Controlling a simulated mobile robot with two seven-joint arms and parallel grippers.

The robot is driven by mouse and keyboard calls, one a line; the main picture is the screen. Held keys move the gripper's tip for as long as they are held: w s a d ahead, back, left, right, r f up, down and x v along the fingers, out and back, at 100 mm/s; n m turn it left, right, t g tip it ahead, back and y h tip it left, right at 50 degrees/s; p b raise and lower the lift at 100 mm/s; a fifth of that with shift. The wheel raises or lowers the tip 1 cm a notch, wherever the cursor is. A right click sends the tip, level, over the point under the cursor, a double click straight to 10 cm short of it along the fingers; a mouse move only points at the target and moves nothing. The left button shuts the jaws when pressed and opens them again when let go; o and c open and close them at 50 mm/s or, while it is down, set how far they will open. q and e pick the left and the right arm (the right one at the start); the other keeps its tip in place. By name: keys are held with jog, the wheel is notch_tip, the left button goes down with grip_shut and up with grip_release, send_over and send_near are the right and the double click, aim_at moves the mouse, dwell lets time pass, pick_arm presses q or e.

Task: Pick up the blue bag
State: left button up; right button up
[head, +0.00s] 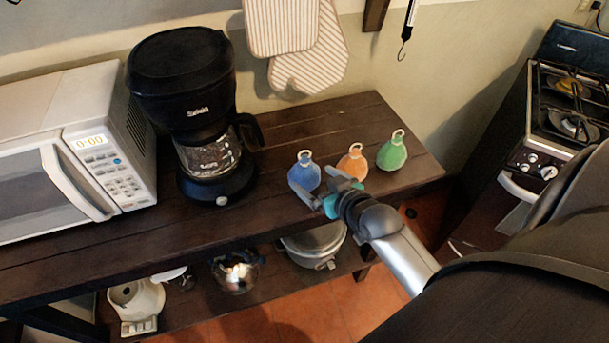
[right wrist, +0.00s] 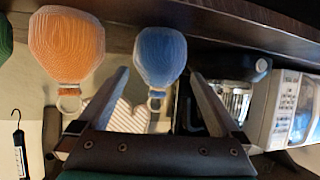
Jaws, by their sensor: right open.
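The blue bag (head: 304,172) stands on the dark wooden shelf top, leftmost of three small bags, with a pale ring at its top. My right gripper (head: 320,186) is open just in front of it, with the fingers spread. In the right wrist view, which is upside down, the blue bag (right wrist: 161,55) shows between the two open fingers (right wrist: 158,74), and its ring hangs downward there. I cannot tell whether the fingers touch it. My left gripper is not in view.
An orange bag (head: 352,161) stands close to its right, then a green bag (head: 392,152). A black coffee maker (head: 187,85) and a white microwave (head: 75,150) stand to the left. Striped mitts (head: 308,65) hang behind. Pots sit on the lower shelf. A stove (head: 560,100) is at the right.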

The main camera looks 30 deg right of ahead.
aim_at(310, 175)
jog(key=shift+b+x, duration=0.65)
jog(key=shift+x, duration=2.3)
jog(key=c, duration=1.5)
jog(key=shift+r, duration=0.1)
grip_shut()
jog(key=shift+r, duration=0.1)
